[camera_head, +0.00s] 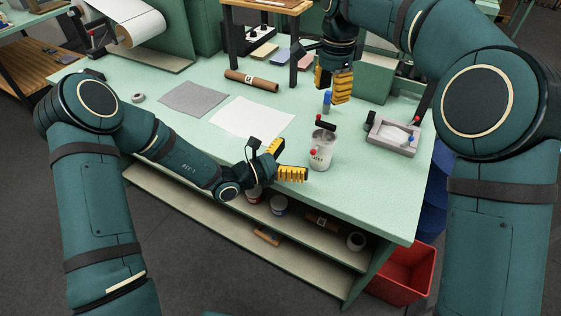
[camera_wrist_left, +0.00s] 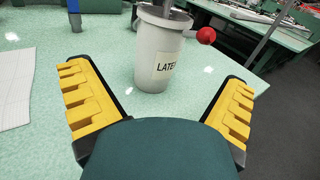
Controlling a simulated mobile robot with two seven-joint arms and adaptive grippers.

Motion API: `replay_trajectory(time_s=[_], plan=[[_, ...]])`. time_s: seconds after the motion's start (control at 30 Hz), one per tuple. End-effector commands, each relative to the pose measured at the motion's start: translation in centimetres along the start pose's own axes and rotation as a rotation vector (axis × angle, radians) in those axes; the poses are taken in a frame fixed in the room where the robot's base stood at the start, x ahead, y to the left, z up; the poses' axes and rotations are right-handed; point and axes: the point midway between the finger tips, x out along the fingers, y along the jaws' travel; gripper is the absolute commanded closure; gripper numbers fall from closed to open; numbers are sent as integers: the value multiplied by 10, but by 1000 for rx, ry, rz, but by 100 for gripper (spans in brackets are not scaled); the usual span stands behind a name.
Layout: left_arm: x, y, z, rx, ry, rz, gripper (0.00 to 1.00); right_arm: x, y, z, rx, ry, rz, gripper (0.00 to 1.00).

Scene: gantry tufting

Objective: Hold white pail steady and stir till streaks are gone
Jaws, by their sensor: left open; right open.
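The white pail (camera_head: 320,155) stands upright on the green table near its front edge, with a LATEX-type label partly readable. In the left wrist view the pail (camera_wrist_left: 152,60) is centred beyond the fingertips, with a red ball knob (camera_wrist_left: 206,35) on its side. A grey rod (camera_wrist_left: 166,6) rises from its mouth. A dark and red piece (camera_head: 325,122) shows above the rim. My left gripper (camera_head: 284,161) is open and empty, left of the pail, its fingers pointing at it. My right gripper (camera_head: 332,82) is open, pointing down above and behind the pail. The pail's contents cannot be made out.
A blue upright piece (camera_head: 327,102) stands behind the pail. A grey tray (camera_head: 392,138) lies to the right. White paper (camera_head: 252,118), a grey sheet (camera_head: 194,98) and a brown roll (camera_head: 251,80) lie left. A lower shelf holds jars; a red bin (camera_head: 405,272) is on the floor.

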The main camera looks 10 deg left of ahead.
Motion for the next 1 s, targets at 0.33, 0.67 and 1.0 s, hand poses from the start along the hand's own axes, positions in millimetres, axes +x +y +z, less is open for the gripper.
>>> replay_trajectory(time_s=[0.33,0.67,1.0], plan=[[60,-1,0,1,0,-3,0,0,0,0,0,0,0,54],[83,-1,0,2,1,-2,0,0,0,0,0,0,0,54],[84,0,0,1,1,-1,28,0,0,0,0,0,0,54]])
